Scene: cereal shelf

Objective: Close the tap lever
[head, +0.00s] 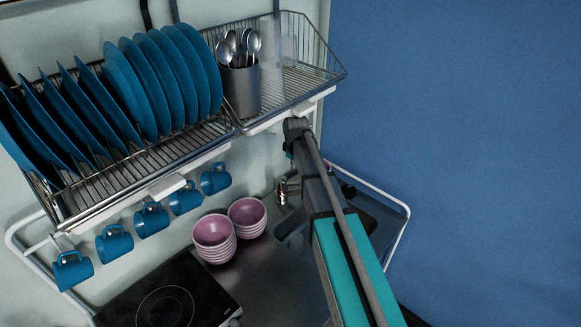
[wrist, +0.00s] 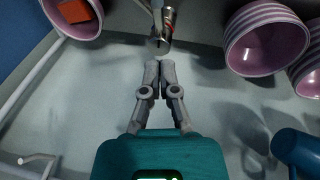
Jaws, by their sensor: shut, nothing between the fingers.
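In the head view a small shiny metal piece that looks like the tap (head: 283,191) shows just left of my arm, beside the sink. Which part of it is the lever, and how it is turned, I cannot tell. My gripper (wrist: 159,64) is shut and empty, its fingertips just short of the tap in the wrist view, with a small gap showing. In the head view my arm hides the fingers.
Striped pink bowls (head: 213,236) stand left of the sink (head: 292,232); they show at right in the wrist view (wrist: 262,42). Another bowl (wrist: 78,22) there holds an orange object (wrist: 74,11). Blue mugs (head: 151,220) hang under the dish rack (head: 190,142), which is above the counter.

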